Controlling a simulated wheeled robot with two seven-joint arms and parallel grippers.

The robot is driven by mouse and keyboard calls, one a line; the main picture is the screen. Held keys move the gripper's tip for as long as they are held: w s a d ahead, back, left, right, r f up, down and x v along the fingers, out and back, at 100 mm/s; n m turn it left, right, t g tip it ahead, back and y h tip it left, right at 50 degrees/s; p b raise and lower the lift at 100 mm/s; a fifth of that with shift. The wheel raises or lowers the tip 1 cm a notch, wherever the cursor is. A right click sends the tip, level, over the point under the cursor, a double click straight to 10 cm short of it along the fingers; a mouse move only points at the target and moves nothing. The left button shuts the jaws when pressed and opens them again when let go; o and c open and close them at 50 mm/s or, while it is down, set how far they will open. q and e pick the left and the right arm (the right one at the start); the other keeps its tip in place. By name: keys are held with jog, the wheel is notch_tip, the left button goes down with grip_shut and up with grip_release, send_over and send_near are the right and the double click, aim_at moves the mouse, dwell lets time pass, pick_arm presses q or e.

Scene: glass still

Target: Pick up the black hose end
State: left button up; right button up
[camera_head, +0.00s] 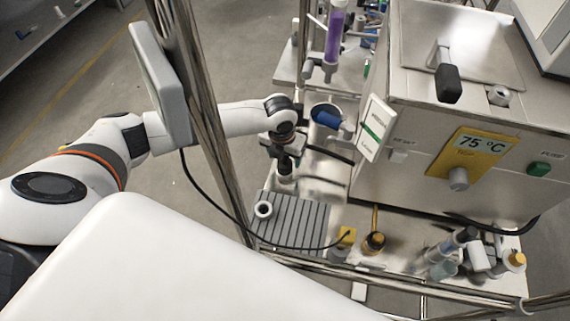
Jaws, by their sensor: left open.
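My left arm reaches in from the left, and my left gripper (286,160) points down near the back edge of the grey ribbed mat. It is open; its fingers are small and dark in this view. A small pale fitting shows just below it, and I cannot tell whether they touch. A thin black hose (215,207) hangs from the grey panel and runs over the mat. Its black end (347,234) appears to lie by a small yellow block, to the right of and nearer than the gripper. My right gripper is not in view.
A large steel box (420,150) with a 75 °C display stands at right. A metal post (215,130) crosses in front of my arm. Glassware and fittings (450,250) crowd the right front shelf.

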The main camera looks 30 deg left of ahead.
aim_at(285, 162)
pick_arm(q)
jog(key=shift+f, duration=1.95)
jog(key=c, duration=1.1)
jog(key=shift+r, duration=0.2)
notch_tip(285, 162, up, 10)
jog(key=shift+d+f, duration=0.1)
